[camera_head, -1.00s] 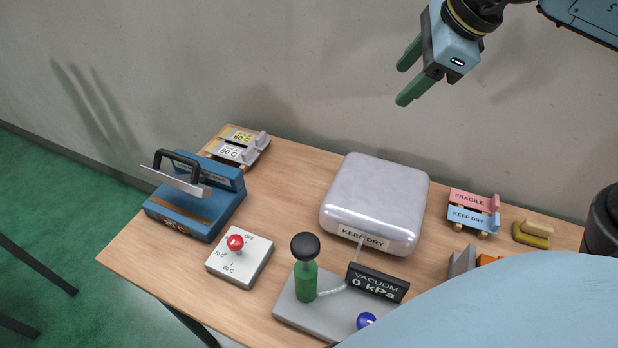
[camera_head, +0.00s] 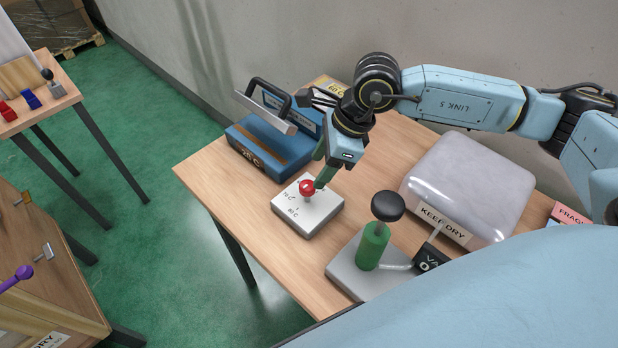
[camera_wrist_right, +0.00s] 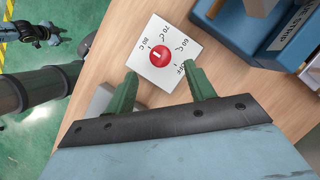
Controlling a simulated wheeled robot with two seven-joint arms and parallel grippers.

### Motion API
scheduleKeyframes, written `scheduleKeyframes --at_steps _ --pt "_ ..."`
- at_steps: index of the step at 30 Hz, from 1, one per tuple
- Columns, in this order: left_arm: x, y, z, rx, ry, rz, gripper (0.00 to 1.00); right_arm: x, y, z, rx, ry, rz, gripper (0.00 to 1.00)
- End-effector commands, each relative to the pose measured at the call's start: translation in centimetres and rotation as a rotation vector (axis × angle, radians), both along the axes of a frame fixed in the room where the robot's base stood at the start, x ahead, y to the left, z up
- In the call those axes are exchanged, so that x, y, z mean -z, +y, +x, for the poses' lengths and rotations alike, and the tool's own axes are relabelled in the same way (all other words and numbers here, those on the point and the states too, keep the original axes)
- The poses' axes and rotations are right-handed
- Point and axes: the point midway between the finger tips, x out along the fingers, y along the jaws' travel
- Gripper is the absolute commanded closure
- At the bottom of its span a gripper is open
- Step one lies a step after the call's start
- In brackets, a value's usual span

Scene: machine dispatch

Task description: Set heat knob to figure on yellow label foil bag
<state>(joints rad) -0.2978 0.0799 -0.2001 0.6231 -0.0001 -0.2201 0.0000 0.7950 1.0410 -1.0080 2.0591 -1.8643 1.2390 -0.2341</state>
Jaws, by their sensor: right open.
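The heat knob (camera_head: 307,187) is red, on a white dial box (camera_head: 318,215) on the wooden table. The wrist view shows the knob (camera_wrist_right: 161,55) with a pale mark and the figures 60, 70, 80 C and OFF around it; I cannot tell which its mark meets. My right gripper (camera_head: 320,170) is open, its green fingers close above the knob. In the wrist view the fingertips lie either side, just short of the knob. A yellow label (camera_head: 337,88), seemingly 60 C, is partly hidden behind my arm. The silver foil bag (camera_head: 470,180) carries a KEEP DRY label.
A blue sealer (camera_head: 262,145) with a raised handle stands behind the dial box. Another table (camera_head: 60,95) is at the far left. Dark jointed parts, seemingly my left arm, show in the wrist view's top left.

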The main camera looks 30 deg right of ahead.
Motion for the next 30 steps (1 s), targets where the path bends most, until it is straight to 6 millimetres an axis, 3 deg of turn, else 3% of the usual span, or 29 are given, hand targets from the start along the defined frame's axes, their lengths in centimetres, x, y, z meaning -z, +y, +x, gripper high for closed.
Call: scheduleKeyframes --at_steps 3,9,21,30 --pt "-0.3 0.0 0.0 0.0 0.0 0.0 0.64 2.2 0.9 0.3 0.001 0.004 0.001 0.46" --pt "-0.4 0.0 0.0 0.0 0.0 0.0 0.64 4.6 1.8 0.8 0.001 0.001 0.001 0.46" --pt "-0.4 0.0 -0.2 0.0 0.004 0.001 0.64 5.5 2.0 1.0 0.0 -0.001 0.0 0.46" --pt "-0.4 0.0 -0.3 0.0 0.005 0.001 0.64 5.4 2.0 1.0 0.0 -0.001 0.0 0.83"
